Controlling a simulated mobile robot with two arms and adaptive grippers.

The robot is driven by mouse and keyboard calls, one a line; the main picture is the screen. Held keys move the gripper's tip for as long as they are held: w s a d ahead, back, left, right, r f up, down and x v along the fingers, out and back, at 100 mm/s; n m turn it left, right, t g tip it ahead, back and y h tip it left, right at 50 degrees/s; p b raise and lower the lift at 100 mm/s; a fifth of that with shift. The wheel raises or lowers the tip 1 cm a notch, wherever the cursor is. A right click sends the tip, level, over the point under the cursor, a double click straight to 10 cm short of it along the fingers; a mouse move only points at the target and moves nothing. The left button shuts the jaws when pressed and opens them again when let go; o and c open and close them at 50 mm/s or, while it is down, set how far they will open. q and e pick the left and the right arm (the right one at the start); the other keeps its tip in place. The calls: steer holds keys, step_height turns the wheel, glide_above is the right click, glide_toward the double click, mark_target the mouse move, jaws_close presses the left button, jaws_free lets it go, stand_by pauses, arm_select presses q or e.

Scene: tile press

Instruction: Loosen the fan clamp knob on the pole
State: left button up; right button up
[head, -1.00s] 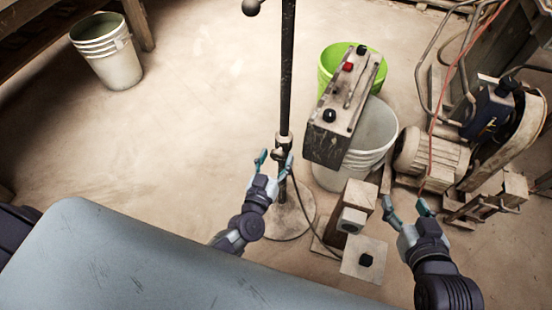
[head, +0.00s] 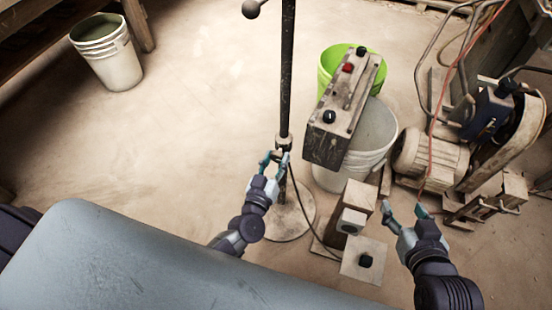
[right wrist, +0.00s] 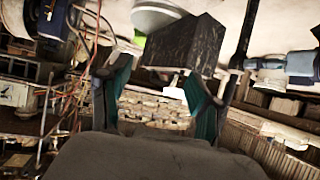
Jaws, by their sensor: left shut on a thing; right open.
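The dark pole (head: 286,80) stands upright on a round base (head: 290,218) in the head view. The clamp (head: 284,143) is a collar low on the pole, and its knob is largely hidden by my fingers. My left gripper (head: 274,158) is at the clamp, shut on what appears to be the clamp knob. My right gripper (head: 405,210) is open and empty, to the right of the pole and away from it. In the right wrist view its fingers (right wrist: 155,90) are spread with nothing between them.
A motor (head: 430,160) is further right. Another bucket (head: 106,55) stands far left. Floor left of the pole is clear.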

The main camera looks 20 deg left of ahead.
arm_select(q)
steer(key=n, duration=0.2)
steer(key=shift+n, duration=1.1)
steer(key=n, duration=0.2)
steer(key=shift+n, duration=0.4)
steer(key=n, duration=0.2)
steer(key=shift+n, duration=0.4)
steer(key=n, duration=0.2)
steer(key=shift+n, duration=0.3)
steer(key=n+b, duration=0.2)
steer(key=n, duration=0.3)
steer(key=shift+n, duration=0.3)
steer(key=n+b, duration=0.1)
steer(key=n, duration=0.2)
steer(key=shift+n, duration=0.3)
steer(key=shift+n+b, duration=0.3)
steer(key=shift+n, duration=0.4)
arm_select(e)
step_height(320, 180, up, 14)
steer(key=w+a+t+y, duration=0.2)
steer(key=t+y, duration=0.1)
steer(key=t, duration=0.6)
steer(key=shift+w+a+f, duration=0.25)
steer(key=shift+w+a, duration=0.1)
steer(key=shift+w, duration=0.05)
